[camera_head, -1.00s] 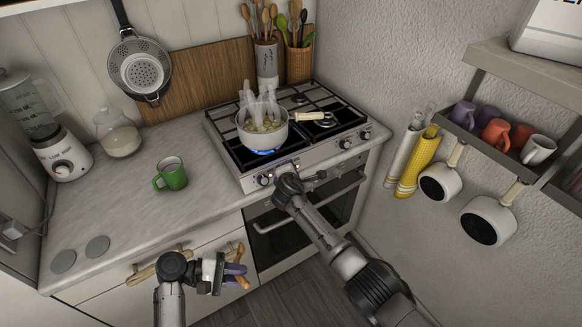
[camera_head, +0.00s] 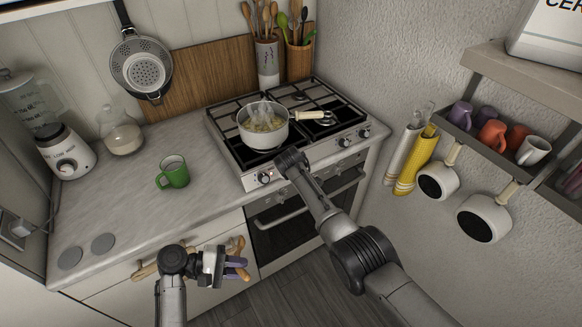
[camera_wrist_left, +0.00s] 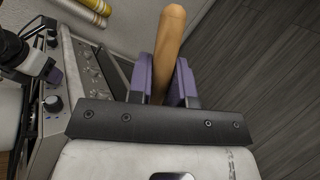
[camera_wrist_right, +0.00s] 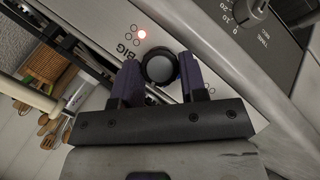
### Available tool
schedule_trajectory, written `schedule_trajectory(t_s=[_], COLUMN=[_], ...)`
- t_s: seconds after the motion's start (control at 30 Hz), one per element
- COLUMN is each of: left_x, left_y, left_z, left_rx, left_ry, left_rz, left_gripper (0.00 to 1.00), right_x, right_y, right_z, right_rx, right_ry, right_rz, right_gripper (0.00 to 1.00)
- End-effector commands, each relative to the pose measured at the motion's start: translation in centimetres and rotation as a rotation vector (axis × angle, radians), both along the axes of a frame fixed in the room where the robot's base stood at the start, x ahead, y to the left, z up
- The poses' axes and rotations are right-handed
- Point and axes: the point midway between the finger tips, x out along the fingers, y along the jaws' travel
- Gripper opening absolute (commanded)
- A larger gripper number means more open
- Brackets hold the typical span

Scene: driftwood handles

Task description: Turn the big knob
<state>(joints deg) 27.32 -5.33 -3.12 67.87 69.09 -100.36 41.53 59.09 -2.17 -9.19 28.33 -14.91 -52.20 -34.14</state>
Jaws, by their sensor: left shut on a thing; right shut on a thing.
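The big knob (camera_wrist_right: 159,66) is a round dark-rimmed knob on the stove's front panel, next to the printed word "BIG" and a lit red dot in the right wrist view. My right gripper (camera_wrist_right: 160,82) is shut on it, with a purple finger on each side. In the head view my right gripper hides this knob. My left gripper (camera_head: 236,268) is shut on a wooden drawer handle (camera_wrist_left: 170,32) below the counter. No flame shows under the pot (camera_head: 263,126).
The stove (camera_head: 232,146) carries the pot, whose pale handle points right. A green mug (camera_head: 173,172) stands on the counter (camera_head: 130,215) to its left. Mugs (camera_head: 492,133) and hanging pans (camera_head: 484,218) are on the right wall. The oven door (camera_head: 290,228) is below.

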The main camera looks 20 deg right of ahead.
Motion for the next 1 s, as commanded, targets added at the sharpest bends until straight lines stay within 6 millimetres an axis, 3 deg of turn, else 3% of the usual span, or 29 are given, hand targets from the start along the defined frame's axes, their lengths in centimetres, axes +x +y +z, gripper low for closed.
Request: schedule_trajectory(t_s=[0.4,1.0], left_x=[0.0,0.01], left_y=[0.0,0.0], left_z=[-0.57,-0.64], left_rx=[0.0,0.0], left_ry=[0.0,0.0], left_rz=[0.0,0.0], left_gripper=[0.0,0.0], right_x=[0.04,0.01], right_y=[-0.17,-0.22], right_z=[-0.09,-0.12], right_rx=[0.169,0.2], right_ry=[0.039,0.047], right_rz=[-0.1,-0.12], right_gripper=[0.16,0.16])
